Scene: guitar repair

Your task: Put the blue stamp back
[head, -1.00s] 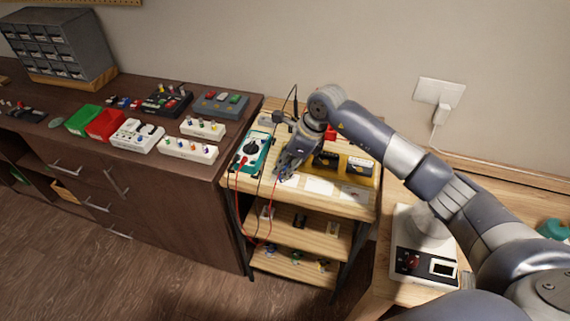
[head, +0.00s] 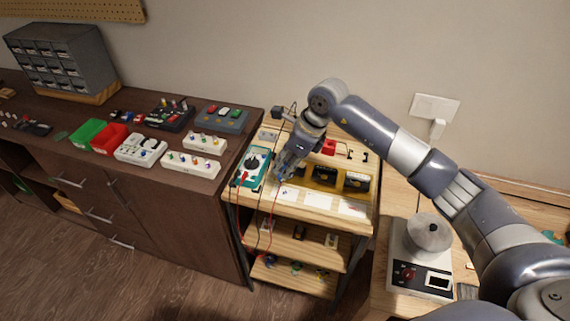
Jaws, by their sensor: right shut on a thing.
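My right gripper (head: 282,174) is shut above the left front part of the small wooden cart's top (head: 262,200), just right of the teal multimeter (head: 254,166). Small blue bits show at its fingertips, matching the blue stamp, but the fingers hide most of the held thing. A yellow holder (head: 320,187) with several black compartments stands right of the gripper. Its left end is partly behind the gripper. White cards (head: 318,200) lie along the cart's front edge, below the gripper and the holder. My left gripper is out of view.
Red and black test leads hang from the multimeter past the cart's front. A red item (head: 328,147) stands behind the holder. A dark cabinet (head: 225,190) with pedals and bins adjoins on the left. A scale-like device (head: 420,262) stands at right.

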